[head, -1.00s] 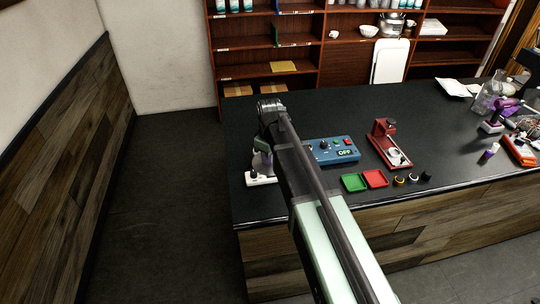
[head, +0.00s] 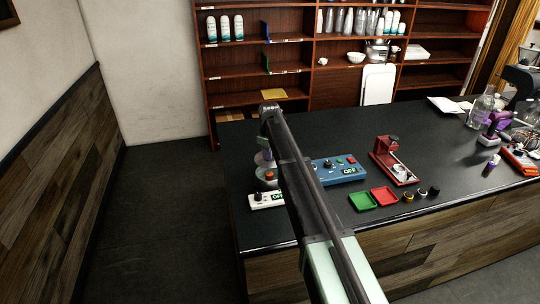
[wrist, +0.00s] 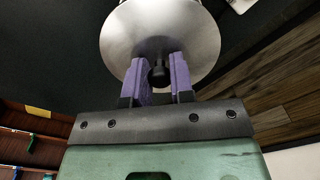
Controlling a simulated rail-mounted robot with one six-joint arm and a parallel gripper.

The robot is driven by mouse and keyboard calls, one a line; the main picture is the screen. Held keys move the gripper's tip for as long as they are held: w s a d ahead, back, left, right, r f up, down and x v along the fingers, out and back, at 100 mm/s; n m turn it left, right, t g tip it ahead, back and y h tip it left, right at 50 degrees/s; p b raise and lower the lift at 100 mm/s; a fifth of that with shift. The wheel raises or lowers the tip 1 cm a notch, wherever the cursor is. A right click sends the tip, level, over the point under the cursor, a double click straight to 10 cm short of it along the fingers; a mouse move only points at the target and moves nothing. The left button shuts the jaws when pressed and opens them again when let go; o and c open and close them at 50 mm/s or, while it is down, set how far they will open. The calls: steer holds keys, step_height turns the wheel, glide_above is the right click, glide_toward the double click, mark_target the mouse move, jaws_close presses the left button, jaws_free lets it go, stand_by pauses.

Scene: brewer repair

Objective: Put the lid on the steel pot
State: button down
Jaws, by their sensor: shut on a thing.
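In the wrist view a round, shiny steel lid (wrist: 145,30) fills the upper middle. Its black knob (wrist: 159,74) sits between the two purple fingers of my gripper (wrist: 159,82), which is shut on it. No pot shows in the wrist view. In the head view my arm runs up to the left end of the counter and hides most of the gripper and lid. A small greyish-purple part (head: 263,158) shows left of the arm, above an orange-red spot (head: 267,178). I cannot make out the steel pot there.
A white control box (head: 265,200) marked OFF and a blue control box (head: 340,170) flank my arm on the dark counter (head: 300,232). Green (head: 362,201) and red (head: 384,196) trays and a red stand (head: 395,160) lie to the right. Shelves stand behind.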

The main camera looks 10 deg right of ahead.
steer(key=shift+f+b, duration=2.45)
steer(key=shift+f, duration=0.35)
steer(key=shift+f, duration=0.15)
steer(key=shift+c, duration=2.2)
jaws_free()
step_height(320, 180, up, 7)
steer(key=p, duration=0.7)
